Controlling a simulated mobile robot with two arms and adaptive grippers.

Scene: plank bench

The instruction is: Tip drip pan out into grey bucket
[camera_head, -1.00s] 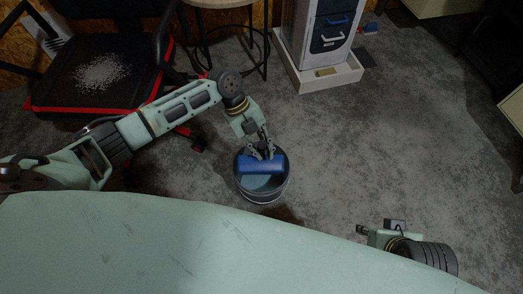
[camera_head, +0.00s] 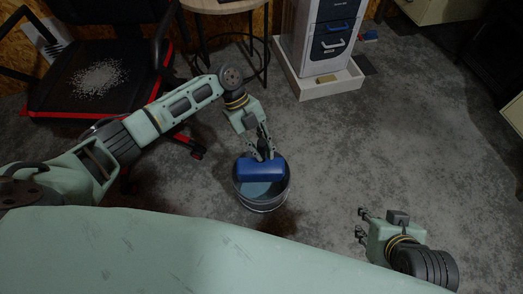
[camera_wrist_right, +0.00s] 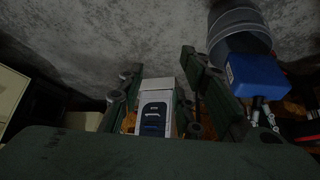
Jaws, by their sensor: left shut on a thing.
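The blue drip pan (camera_head: 261,172) is at the mouth of the grey bucket (camera_head: 262,205), its long blue side facing up, tipped on edge. My left gripper (camera_head: 262,154) is shut on the pan's far edge. A paler blue patch shows in the bucket below the pan; I cannot tell what it is. In the right wrist view the pan (camera_wrist_right: 257,76) and bucket (camera_wrist_right: 240,22) are at upper right. My right gripper (camera_head: 361,224) is open and empty, to the right of the bucket and apart from it.
A red and black chair (camera_head: 60,104) with white granules on its seat stands at left. A round stool (camera_head: 222,5) and a drawer unit (camera_head: 318,40) in a white tray (camera_head: 331,85) are at the back. Grey floor right of the bucket is clear.

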